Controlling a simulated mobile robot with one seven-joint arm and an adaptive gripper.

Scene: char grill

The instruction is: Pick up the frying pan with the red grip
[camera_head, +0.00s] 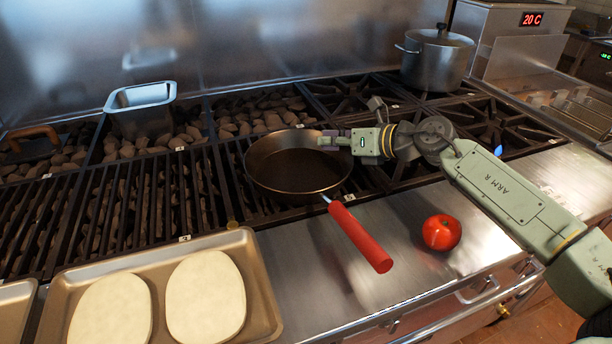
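The dark frying pan (296,163) sits on the char grill grate near the middle of the head view. Its red grip (359,235) points toward the front right and reaches over the steel front ledge. My gripper (328,139) is at the pan's upper right rim, seen from the side, well away from the red grip. I cannot tell whether its fingers are open or shut, or whether they touch the rim.
A tomato (441,232) lies on the steel ledge (331,275) right of the grip. A tray (255,262) with two pale flat pieces stands at the front left. A lidded pot (434,62) stands at the back right, and a steel container (141,112) at the back left.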

